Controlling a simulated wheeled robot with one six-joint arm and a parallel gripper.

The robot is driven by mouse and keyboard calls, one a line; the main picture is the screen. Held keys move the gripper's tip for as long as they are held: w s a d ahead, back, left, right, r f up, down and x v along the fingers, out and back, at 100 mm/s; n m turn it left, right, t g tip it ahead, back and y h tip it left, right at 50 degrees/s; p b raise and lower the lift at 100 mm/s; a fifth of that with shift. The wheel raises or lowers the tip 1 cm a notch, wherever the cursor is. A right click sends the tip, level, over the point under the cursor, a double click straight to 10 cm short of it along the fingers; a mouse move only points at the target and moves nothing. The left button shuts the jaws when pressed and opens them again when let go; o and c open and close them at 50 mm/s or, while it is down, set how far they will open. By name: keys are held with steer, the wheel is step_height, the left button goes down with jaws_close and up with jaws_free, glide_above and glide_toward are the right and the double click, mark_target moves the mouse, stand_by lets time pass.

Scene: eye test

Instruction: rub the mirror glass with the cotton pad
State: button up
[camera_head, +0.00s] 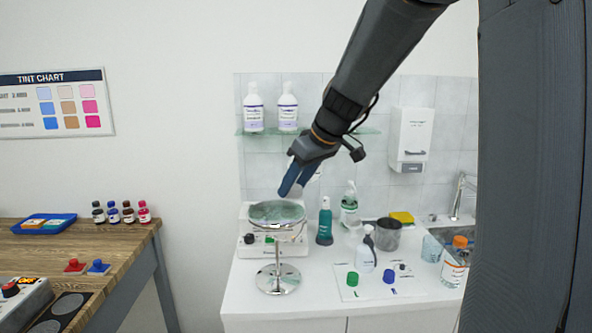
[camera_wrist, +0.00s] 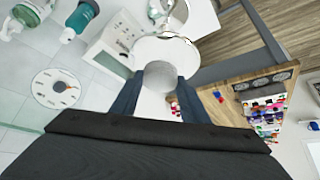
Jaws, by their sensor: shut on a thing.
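The round mirror glass (camera_head: 272,212) lies nearly flat on a chrome stand on the white counter and looks greenish-grey in the head view. It also shows in the wrist view (camera_wrist: 168,48), just beyond my fingertips. My gripper (camera_head: 292,184) is above the mirror's right part, fingers pointing down. In the wrist view my gripper (camera_wrist: 160,80) is shut on the pale round cotton pad (camera_wrist: 160,75), held between the blue fingers. The pad is mostly hidden in the head view. I cannot tell whether it touches the glass.
A white scale-like device (camera_head: 247,249) stands behind the mirror stand. A teal bottle (camera_head: 325,225), a white pump bottle (camera_head: 366,254) and a grey metal cup (camera_head: 388,236) stand to the right. A glass shelf (camera_head: 310,132) with two bottles is above. A wooden bench (camera_head: 120,245) is left.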

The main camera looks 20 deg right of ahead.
steer(key=shift+r+p, duration=0.55)
steer(key=shift+r, duration=0.6)
